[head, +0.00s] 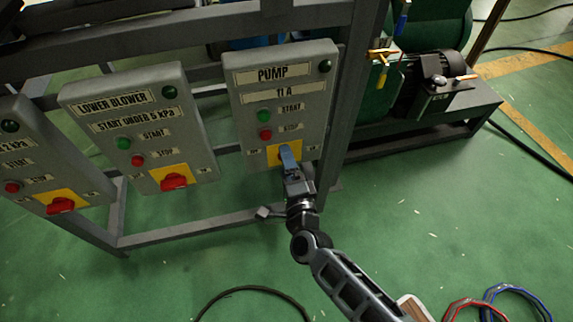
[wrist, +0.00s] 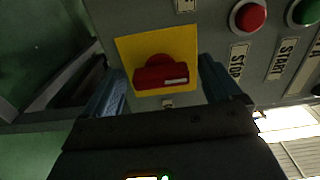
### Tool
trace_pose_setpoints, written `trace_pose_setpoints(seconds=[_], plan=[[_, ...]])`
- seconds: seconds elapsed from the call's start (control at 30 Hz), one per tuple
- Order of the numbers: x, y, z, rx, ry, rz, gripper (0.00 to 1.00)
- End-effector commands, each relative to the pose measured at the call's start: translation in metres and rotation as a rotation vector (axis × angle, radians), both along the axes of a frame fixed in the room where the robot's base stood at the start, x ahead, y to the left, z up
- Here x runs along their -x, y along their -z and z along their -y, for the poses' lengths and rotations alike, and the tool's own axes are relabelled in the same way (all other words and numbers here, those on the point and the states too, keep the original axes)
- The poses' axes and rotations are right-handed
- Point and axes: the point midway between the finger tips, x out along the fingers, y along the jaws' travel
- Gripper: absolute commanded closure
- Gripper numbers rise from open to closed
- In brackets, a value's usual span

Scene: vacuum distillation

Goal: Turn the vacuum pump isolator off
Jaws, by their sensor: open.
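The pump panel (head: 284,82) is a grey box marked "PUMP" and "11 A". Its isolator is a red handle on a yellow plate (head: 272,153); in the head view my gripper hides the handle. In the wrist view the red isolator handle (wrist: 160,78) lies across the yellow plate (wrist: 130,50), with a white mark near its right end. My gripper (head: 287,158) is in front of this isolator. In the wrist view its two blue fingers stand apart, one on each side of the handle. I see no clear contact with the handle.
A green start button (head: 264,116) and red stop button (head: 265,134) sit above the isolator. The lower blower panel (head: 140,125) with its own red isolator (head: 174,182) is to the left. A grey frame post (head: 352,95) stands at the right. Hoses (head: 505,300) lie on the floor.

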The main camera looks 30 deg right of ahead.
Motion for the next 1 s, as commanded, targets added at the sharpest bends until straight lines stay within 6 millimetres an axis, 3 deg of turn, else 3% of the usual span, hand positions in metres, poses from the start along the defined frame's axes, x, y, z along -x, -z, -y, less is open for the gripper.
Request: trace_pose_setpoints(seconds=[0.5, 1.0], plan=[[0.068, 0.001, -0.019, 0.000, -0.001, -0.003, 0.08], [0.074, 0.001, -0.020, 0.001, -0.001, -0.001, 0.08]])
